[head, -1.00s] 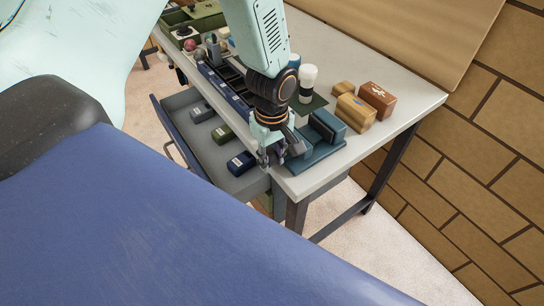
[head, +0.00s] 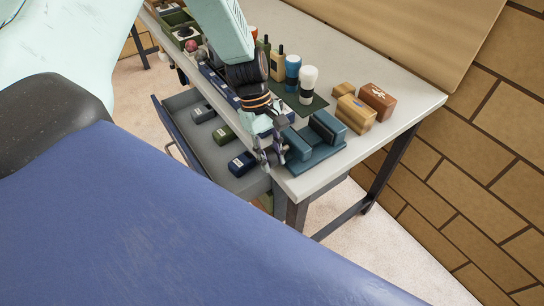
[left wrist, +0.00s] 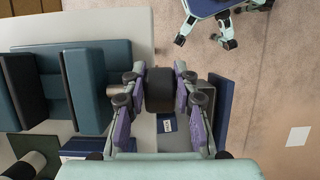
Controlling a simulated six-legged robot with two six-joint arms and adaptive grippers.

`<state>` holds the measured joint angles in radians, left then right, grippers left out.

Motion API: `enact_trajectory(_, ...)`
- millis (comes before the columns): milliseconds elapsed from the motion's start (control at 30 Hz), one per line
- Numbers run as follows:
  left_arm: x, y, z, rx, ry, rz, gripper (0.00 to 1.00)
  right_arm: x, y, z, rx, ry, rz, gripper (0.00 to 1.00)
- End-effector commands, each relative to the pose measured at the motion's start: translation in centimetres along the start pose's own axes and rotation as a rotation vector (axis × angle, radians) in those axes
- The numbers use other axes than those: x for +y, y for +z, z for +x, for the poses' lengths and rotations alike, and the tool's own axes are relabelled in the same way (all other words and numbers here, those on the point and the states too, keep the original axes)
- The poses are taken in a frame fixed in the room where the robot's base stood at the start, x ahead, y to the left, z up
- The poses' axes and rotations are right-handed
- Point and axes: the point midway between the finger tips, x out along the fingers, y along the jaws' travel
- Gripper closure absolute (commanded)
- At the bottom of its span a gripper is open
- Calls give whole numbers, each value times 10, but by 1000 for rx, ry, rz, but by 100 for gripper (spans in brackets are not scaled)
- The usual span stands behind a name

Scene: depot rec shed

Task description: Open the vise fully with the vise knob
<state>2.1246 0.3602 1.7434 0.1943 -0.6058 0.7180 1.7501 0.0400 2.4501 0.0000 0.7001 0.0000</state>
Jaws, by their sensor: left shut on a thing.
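The teal vise (head: 318,157) sits at the near corner of the workbench, with its front jaw (head: 297,145) and rear jaw (head: 327,127) standing apart with a gap between them. In the left wrist view the jaws show as two teal blocks (left wrist: 85,88) at left. My left gripper (head: 268,157) is at the vise's front side, by the bench edge. In the left wrist view its purple-padded fingers are shut on the dark round vise knob (left wrist: 159,86). The knob is mostly hidden by my gripper in the head view. My right gripper is not in view.
An open drawer (head: 184,104) with several small boxes lies below and left of my gripper. Bottles, a white-capped container (head: 308,84) and brown boxes (head: 356,113) stand on the bench behind the vise. A brick wall is at right.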

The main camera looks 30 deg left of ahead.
Motion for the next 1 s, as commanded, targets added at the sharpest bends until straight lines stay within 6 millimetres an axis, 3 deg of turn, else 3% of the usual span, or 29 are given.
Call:
enact_trajectory(600,0,-13,0,-567,0,-1,100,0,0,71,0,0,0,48)
enact_trajectory(1000,-1,-15,-3,-788,-3,-1,100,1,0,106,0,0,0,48)
